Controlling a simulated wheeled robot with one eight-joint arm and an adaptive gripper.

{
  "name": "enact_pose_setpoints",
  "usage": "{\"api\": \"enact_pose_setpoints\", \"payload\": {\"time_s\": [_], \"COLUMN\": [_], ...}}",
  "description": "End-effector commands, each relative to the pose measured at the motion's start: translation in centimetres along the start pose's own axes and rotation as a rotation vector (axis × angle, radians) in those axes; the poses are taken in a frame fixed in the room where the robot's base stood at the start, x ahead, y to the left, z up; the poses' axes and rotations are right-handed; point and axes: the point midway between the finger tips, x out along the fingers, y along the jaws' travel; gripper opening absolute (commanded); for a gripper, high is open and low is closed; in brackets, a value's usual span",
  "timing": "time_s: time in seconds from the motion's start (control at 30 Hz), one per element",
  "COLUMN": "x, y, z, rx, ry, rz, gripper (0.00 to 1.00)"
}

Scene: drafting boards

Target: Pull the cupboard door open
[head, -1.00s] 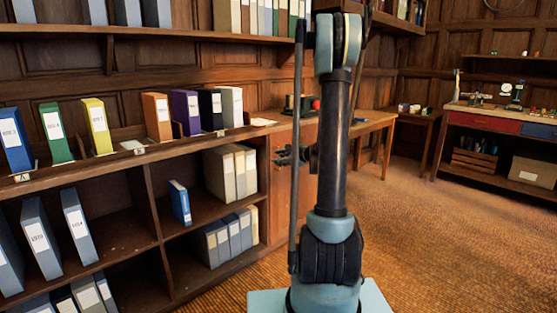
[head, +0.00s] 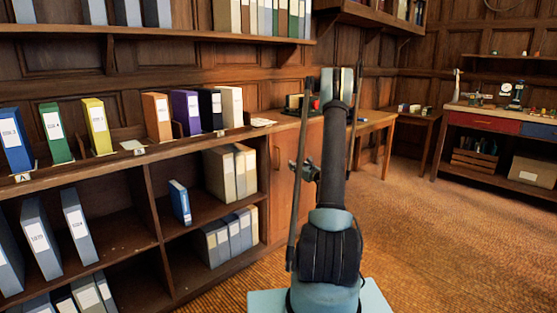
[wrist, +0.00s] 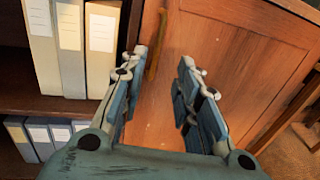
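The cupboard door (wrist: 215,55) is a reddish-brown wooden panel that fills much of the wrist view. A slim brass-coloured upright handle (wrist: 155,45) runs along its left side. My gripper (wrist: 164,57) is open, with its two blue-grey fingers pointing at the door. The handle appears in the gap between the fingertips, closer to the left finger; how far beyond the tips it lies I cannot tell. In the head view the door (head: 283,185) looks shut at the right end of the shelf unit, partly hidden by my arm.
Open shelves with grey and cream binders (wrist: 70,45) adjoin the door's left side. A wooden table (head: 378,124) stands beyond the cupboard. A workbench (head: 500,118) stands at the far right. The carpeted floor (head: 430,240) right of my arm is clear.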

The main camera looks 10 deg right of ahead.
Motion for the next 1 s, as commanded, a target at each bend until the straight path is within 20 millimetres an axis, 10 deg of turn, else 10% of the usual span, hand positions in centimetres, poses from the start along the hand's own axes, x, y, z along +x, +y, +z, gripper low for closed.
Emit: {"api": "enact_pose_setpoints", "payload": {"time_s": [1.0], "x": [15.8], "y": [0.1], "z": [0.0], "rx": [-0.003], "ry": [0.001], "rz": [0.002], "gripper": [0.3]}}
